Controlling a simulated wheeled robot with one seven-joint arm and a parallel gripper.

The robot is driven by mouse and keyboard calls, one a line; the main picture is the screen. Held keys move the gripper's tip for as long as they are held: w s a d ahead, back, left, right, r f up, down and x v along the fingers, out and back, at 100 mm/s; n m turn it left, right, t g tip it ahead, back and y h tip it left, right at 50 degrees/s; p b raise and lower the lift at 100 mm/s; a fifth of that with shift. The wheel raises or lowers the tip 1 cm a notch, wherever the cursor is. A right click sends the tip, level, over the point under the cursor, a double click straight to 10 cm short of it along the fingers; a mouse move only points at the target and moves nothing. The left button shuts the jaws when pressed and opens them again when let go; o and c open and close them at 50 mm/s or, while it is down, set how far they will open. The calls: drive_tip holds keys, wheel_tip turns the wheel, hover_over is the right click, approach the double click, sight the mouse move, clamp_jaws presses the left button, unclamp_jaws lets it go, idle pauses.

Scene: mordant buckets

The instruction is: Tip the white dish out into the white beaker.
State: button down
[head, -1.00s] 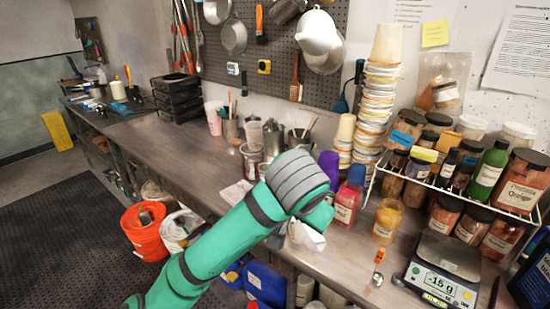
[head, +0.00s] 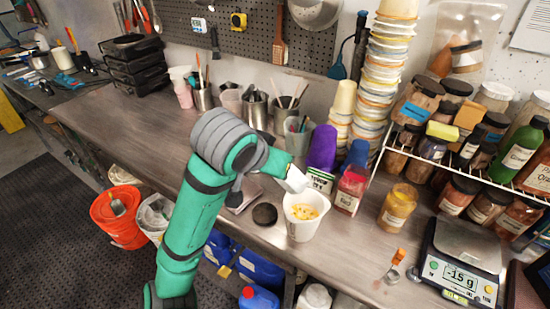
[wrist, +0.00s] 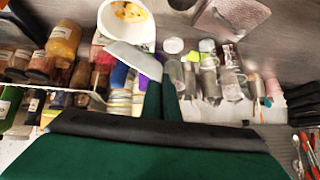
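The white beaker (head: 301,231) stands near the front edge of the bench with yellow-orange powder inside. It also shows at the top of the wrist view (wrist: 112,27). The white dish (head: 296,180) is at the end of my gripper (head: 283,172), just above the beaker's far left rim. In the wrist view the dish (wrist: 135,60) is steeply tilted beside the beaker's mouth, and my gripper's green fingers (wrist: 162,98) are shut on its edge. The inside of the dish is hidden from the head camera, so I cannot tell whether powder remains in it.
A dark round lid (head: 264,214) lies left of the beaker. A red-labelled jar (head: 349,190) and a yellow powder jar (head: 397,210) stand to its right. Cup stacks (head: 375,80) rise behind.

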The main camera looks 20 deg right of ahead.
drive_tip(key=shift+s+a+f+n+h, duration=0.1)
drive_tip(key=shift+a+f+n+h, duration=0.1)
drive_tip(key=shift+f+h, duration=0.25)
drive_tip(key=shift+s+a+f+n+h, duration=0.1)
drive_tip(key=shift+a+f+h, duration=0.05)
drive_tip(key=shift+f+h, duration=0.25)
drive_tip(key=f+h, duration=0.1)
drive_tip(key=a+f+n+h, duration=0.1)
drive_tip(key=h, duration=0.1)
drive_tip(key=a+f+h, duration=0.1)
drive_tip(key=shift+w+f+n+h, duration=0.2)
drive_tip(key=shift+f+n+h, duration=0.1)
drive_tip(key=shift+n, duration=0.1)
